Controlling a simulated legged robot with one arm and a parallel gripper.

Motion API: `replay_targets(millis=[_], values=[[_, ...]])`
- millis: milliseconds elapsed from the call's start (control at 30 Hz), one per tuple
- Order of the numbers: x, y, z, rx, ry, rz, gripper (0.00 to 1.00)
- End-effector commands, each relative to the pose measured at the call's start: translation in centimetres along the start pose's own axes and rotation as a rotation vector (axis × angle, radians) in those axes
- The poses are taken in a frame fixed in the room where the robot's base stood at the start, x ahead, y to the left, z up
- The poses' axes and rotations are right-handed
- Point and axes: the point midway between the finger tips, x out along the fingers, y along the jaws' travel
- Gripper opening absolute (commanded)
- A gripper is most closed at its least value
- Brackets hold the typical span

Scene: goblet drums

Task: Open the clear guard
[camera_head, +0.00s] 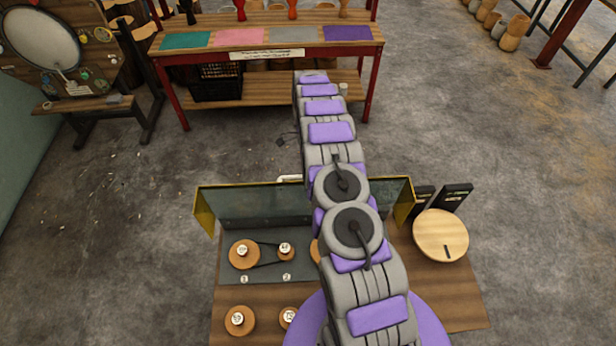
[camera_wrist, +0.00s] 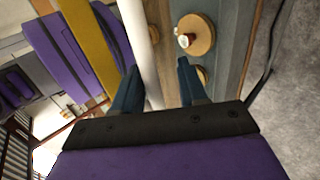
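The clear guard (camera_head: 262,205) is a see-through panel with yellow end pieces (camera_head: 204,213), along the far side of the wooden board in the head view. A short white handle (camera_head: 289,178) shows at its far edge, partly behind my arm. In the wrist view a white bar (camera_wrist: 144,42), which looks like this handle, runs between my gripper's fingers (camera_wrist: 158,68), closer to the left finger. The fingers are apart, with a clear gap to the right one. A yellow strip (camera_wrist: 88,45) lies left of the bar. My gripper is hidden in the head view.
Wooden pulleys (camera_head: 244,254) with a belt sit on a grey plate near the guard. A round wooden disc (camera_head: 441,235) is at the board's right. A red-legged table (camera_head: 270,50) stands beyond. Open concrete floor (camera_head: 130,210) lies left.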

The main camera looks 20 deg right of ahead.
Motion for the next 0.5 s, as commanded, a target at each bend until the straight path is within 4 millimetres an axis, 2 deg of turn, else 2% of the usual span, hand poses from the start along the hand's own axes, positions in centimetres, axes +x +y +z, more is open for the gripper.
replay_targets(millis=[267,500], values=[[-0.2,0.5,0.6,-0.002,0.003,-0.003,0.42],[-1.3,1.5,0.1,-0.003,-0.001,-0.002,0.42]])
